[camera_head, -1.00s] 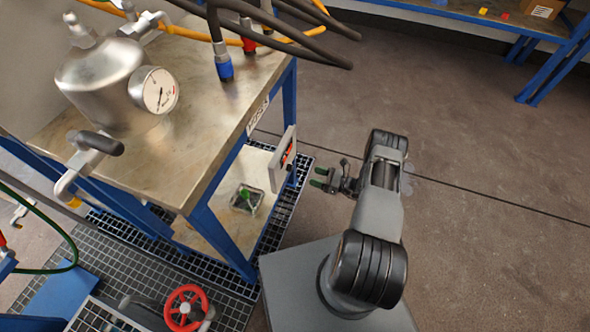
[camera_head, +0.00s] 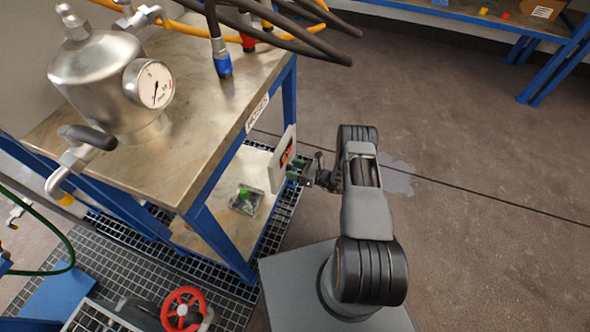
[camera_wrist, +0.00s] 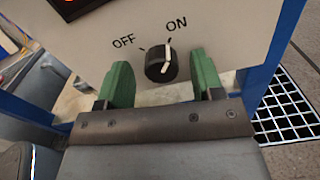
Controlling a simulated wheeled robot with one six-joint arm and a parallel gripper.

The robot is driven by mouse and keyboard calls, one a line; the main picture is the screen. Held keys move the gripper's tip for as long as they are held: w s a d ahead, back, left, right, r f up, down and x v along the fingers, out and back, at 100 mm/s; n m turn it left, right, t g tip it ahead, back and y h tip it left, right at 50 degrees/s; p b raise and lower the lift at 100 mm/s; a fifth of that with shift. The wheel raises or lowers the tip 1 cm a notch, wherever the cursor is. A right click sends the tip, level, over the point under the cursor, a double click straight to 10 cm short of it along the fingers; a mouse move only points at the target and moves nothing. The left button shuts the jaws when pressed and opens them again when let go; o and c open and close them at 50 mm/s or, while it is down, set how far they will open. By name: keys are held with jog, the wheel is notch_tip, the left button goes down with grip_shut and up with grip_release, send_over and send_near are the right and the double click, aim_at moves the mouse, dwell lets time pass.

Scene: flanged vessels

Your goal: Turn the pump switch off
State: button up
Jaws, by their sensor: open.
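The pump switch (camera_wrist: 161,65) is a round black knob with a white pointer line on a light panel. OFF is printed to its upper left and ON to its upper right. The white line points up toward ON. My gripper (camera_wrist: 161,82) is open, its green fingertips to the left and right of the knob; I cannot tell whether they touch it. In the head view my gripper (camera_head: 297,172) is close to the switch panel (camera_head: 282,160) on the side of the bench frame. The knob is hard to make out there.
The steel bench (camera_head: 160,150) carries a vessel with a gauge (camera_head: 148,84) and several hoses. A blue leg (camera_head: 222,240) stands left of my arm. A red handwheel (camera_head: 184,309) is at the lower front. The floor (camera_head: 470,150) to the right is clear.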

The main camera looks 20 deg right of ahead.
jog(key=shift+c, duration=0.4)
jog(key=c, duration=0.8)
jog(key=shift+d, duration=0.2)
jog(key=shift+c, duration=0.2)
jog(key=shift+a, duration=0.15)
